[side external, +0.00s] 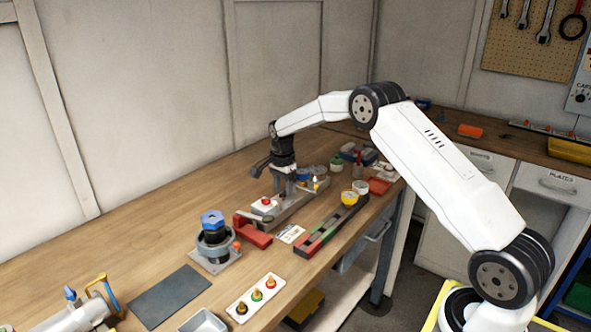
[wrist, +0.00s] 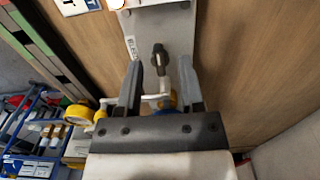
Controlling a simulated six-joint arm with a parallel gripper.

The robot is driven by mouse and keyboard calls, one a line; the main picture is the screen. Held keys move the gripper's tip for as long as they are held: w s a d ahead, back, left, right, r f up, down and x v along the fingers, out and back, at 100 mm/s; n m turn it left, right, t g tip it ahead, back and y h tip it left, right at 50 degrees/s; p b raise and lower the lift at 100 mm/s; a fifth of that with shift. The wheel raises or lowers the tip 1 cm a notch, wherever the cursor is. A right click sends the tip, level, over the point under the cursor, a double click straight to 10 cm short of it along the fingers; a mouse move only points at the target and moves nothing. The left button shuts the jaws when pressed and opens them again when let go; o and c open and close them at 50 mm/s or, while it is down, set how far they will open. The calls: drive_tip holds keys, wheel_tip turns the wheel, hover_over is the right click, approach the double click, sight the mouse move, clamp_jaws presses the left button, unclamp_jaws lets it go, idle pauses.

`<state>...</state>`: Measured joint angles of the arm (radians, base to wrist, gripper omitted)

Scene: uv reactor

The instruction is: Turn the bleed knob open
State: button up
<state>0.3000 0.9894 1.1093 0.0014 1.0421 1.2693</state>
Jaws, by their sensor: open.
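A small dark knob (wrist: 158,52), apparently the bleed knob, stands on a grey panel (wrist: 176,22) in the wrist view, beside a small label (wrist: 132,47) too small to read surely. My gripper (wrist: 160,65) is open, one finger on each side of the knob, with visible gaps in the picture; I cannot tell the height between them. In the side external view my gripper (side external: 285,190) points down over the grey fixture (side external: 292,211) on the bench. There the knob is not clearly visible.
A white box with a red button (side external: 265,203) and a red clamp-like part (side external: 252,230) sit close to my gripper. A green and red rail (side external: 325,233) runs along the bench's front edge. A blue-topped valve (side external: 212,220) stands at left. A dark mat (side external: 168,295) lies clear.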

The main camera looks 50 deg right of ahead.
drive_tip(key=shift+f, duration=0.35)
clamp_jaws()
